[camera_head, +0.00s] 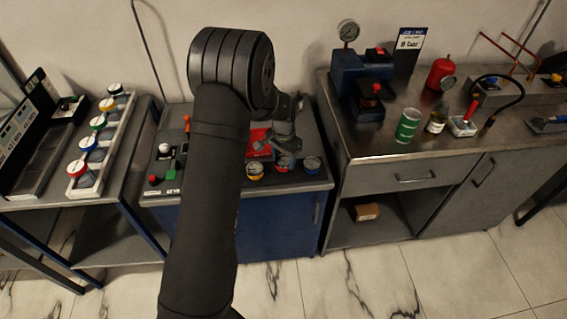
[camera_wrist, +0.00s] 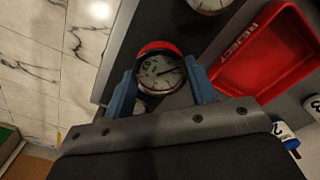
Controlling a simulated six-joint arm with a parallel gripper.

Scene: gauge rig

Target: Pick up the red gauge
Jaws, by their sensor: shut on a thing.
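The red gauge (camera_wrist: 161,72), with a white dial and a red rim, sits between the two blue fingers of my gripper (camera_wrist: 160,80) in the wrist view. The fingers are shut on its sides, with the dial facing the camera. In the head view my gripper (camera_head: 277,148) is over the front of the middle bench, and a red-rimmed gauge (camera_head: 282,164) shows just below it. I cannot tell whether the held gauge is clear of the bench surface.
A red REJECT tray (camera_wrist: 262,50) lies close to my gripper. A rack (camera_head: 103,146) of several coloured gauges is at left. The right bench (camera_head: 350,140) carries a press, can and bottle.

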